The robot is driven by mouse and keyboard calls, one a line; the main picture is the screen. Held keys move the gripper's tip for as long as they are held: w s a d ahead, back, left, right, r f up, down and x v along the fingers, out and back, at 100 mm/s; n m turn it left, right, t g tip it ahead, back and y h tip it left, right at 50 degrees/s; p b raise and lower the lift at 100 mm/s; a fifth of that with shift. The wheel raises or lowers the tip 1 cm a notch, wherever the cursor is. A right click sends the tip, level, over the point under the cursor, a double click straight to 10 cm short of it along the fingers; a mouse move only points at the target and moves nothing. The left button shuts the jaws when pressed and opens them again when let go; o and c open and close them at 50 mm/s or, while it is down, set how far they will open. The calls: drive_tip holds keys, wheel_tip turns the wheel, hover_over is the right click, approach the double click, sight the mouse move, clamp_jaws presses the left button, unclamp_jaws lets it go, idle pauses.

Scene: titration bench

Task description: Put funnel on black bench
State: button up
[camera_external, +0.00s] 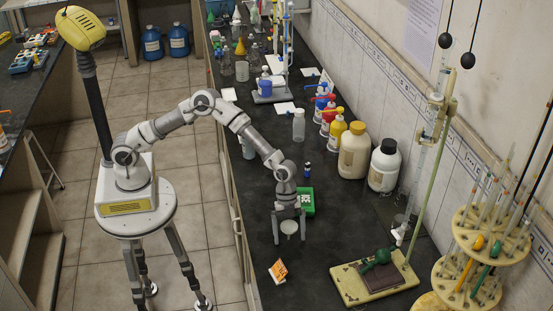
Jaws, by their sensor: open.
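My gripper (289,238) points down over the front part of the black bench (335,235), its two fingers apart. A small pale round-topped thing (289,227) shows between the fingers. It may be the funnel, but it is too small to tell for sure. I cannot tell whether it touches the fingers or stands on the bench.
A green box (307,202) lies right behind my gripper, and an orange-white card (278,271) stands in front of it. A titration stand with a cream base (374,282) is at right. Glassware fills the far end.

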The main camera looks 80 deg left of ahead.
sight(289, 233)
drive_tip(key=shift+f, duration=0.1)
drive_tip(key=c, duration=1.4)
drive_tip(key=shift+r, duration=0.5)
drive_tip(key=shift+c, duration=0.2)
drive_tip(key=r, duration=0.3)
drive_tip(key=shift+s+d+r, duration=0.2)
drive_tip(key=shift+s+r, duration=0.05)
drive_tip(key=shift+r, duration=0.1)
drive_tip(key=s+d+r, duration=0.5)
drive_tip(key=s+r, duration=0.1)
drive_tip(key=s, duration=0.4)
drive_tip(key=shift+r, duration=0.15)
